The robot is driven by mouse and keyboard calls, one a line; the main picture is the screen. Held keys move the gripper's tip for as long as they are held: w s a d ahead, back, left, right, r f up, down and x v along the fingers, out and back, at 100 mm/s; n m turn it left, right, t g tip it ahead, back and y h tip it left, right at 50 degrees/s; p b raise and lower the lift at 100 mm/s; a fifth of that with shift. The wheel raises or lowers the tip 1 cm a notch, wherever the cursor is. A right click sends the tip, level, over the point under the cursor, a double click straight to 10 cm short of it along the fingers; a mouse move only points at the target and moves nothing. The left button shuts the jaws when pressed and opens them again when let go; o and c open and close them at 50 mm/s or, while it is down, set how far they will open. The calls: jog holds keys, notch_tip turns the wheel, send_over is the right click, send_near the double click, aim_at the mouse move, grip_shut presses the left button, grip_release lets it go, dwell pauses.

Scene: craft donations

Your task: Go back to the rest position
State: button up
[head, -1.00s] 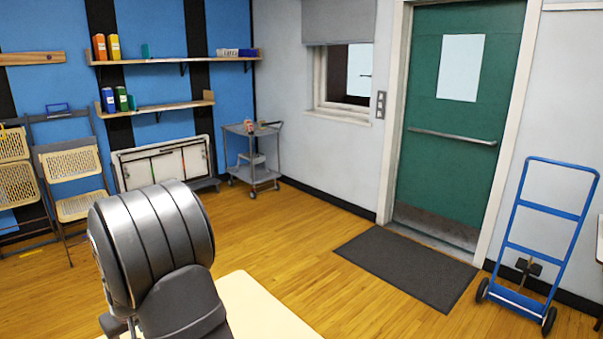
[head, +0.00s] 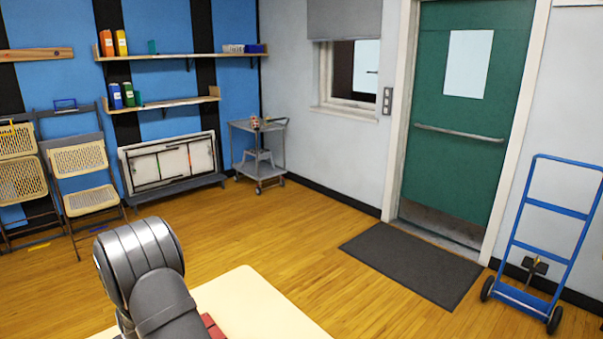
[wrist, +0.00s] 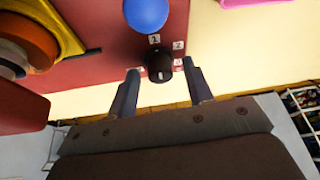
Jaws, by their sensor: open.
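In the wrist view my gripper (wrist: 160,68) is open, with its two dark fingers apart. A black knob (wrist: 159,66) on a red panel (wrist: 95,90) appears between the fingertips. I cannot tell how far the fingers are from it. Small white number labels lie around the knob, and "1" and "2" are readable. A blue round thing (wrist: 147,14) sits just above the knob. In the head view my arm stands at the lower left, and the gripper is hidden.
A cream table (head: 262,300) carries the red panel, whose edge shows beside my arm. In the wrist view, a yellow-and-orange thing (wrist: 35,40) is at upper left and a pink thing (wrist: 245,3) at the top. A blue hand truck (head: 545,240) stands at the right.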

jog(key=shift+s+r+m+t, duration=0.1)
jog(key=shift+r+m+t, duration=0.15)
jog(key=shift+m, duration=0.65)
jog(key=shift+m+t, duration=0.25)
jog(key=shift+m, duration=0.15)
jog(key=v, duration=1.5)
jog(key=shift+a+r+h, duration=0.3)
jog(key=shift+a, duration=0.05)
jog(key=o, duration=0.9)
jog(key=shift+o, duration=1.3)
jog(key=w+d+r+n+g+h, duration=0.1)
jog(key=w+d+r+g+h, duration=0.2)
jog(key=w+d, duration=0.5)
jog(key=shift+g, duration=0.3)
notch_tip(320, 180, down, 11)
jog(key=shift+d+r, duration=0.15)
jog(key=shift+r, duration=0.1)
